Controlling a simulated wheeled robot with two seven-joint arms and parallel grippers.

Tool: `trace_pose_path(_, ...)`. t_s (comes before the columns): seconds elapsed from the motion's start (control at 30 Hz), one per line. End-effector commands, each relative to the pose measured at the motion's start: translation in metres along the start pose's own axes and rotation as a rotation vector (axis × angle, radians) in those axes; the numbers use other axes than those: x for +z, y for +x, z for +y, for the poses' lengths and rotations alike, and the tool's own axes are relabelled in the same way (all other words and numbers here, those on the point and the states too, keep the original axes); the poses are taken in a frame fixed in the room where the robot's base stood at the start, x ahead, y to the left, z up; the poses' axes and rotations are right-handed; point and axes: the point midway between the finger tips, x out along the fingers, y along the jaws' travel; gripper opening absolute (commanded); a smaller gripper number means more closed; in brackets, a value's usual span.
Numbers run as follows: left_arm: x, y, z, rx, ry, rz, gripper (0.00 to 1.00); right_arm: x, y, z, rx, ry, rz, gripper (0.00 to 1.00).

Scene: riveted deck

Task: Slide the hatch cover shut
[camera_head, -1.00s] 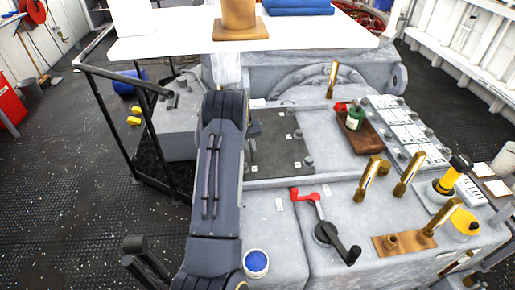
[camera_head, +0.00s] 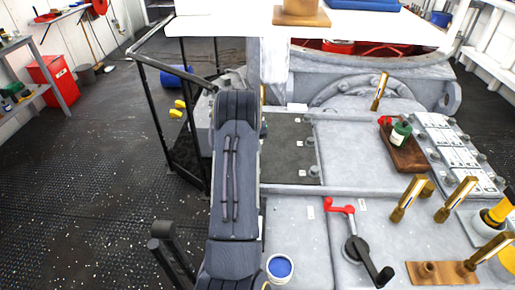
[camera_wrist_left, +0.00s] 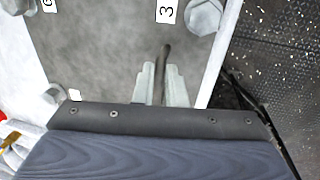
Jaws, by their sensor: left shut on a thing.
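The hatch cover is a dark grey plate (camera_head: 288,150) with bolts and small labels along its edge. It lies between pale rails on the grey machine top, just right of my left arm in the head view. In the left wrist view the cover (camera_wrist_left: 105,45) fills the upper left, with a label reading 3 near a bolt. My left gripper (camera_wrist_left: 160,75) is shut on a thin dark bar handle (camera_wrist_left: 165,55) above the cover. In the head view my own arm hides this gripper and the cover's left part. My right gripper is not in view.
A red-handled crank (camera_head: 340,208), brass levers (camera_head: 408,198) and a wooden tray (camera_head: 405,155) with a green bottle (camera_head: 400,133) stand to the right. A black railing (camera_head: 160,90) stands at left. A white tabletop (camera_head: 340,25) crosses the back. Dark floor lies open at left.

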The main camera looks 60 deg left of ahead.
Motion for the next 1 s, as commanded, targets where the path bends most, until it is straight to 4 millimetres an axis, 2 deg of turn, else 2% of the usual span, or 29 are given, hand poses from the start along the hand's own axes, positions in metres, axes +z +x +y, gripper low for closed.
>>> trace_pose_path(0.07,-0.001,-0.002,-0.007,-0.013,-0.005,0.004,0.00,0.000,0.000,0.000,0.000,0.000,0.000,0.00)
trace_pose_path(0.1,-0.001,-0.002,-0.007,-0.013,-0.006,0.004,0.14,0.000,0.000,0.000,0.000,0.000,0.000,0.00)
trace_pose_path(0.27,-0.001,-0.002,-0.006,-0.011,-0.005,0.004,0.33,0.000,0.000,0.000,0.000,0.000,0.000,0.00)
trace_pose_path(0.57,-0.001,-0.003,-0.003,-0.007,-0.003,0.003,0.33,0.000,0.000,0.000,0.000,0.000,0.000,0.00)
trace_pose_path(0.67,-0.001,-0.013,-0.003,-0.006,-0.003,0.005,0.33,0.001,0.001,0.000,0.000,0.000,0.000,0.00)
trace_pose_path(1.0,-0.001,-0.068,-0.005,-0.009,-0.004,0.006,0.33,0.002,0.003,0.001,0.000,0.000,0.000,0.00)
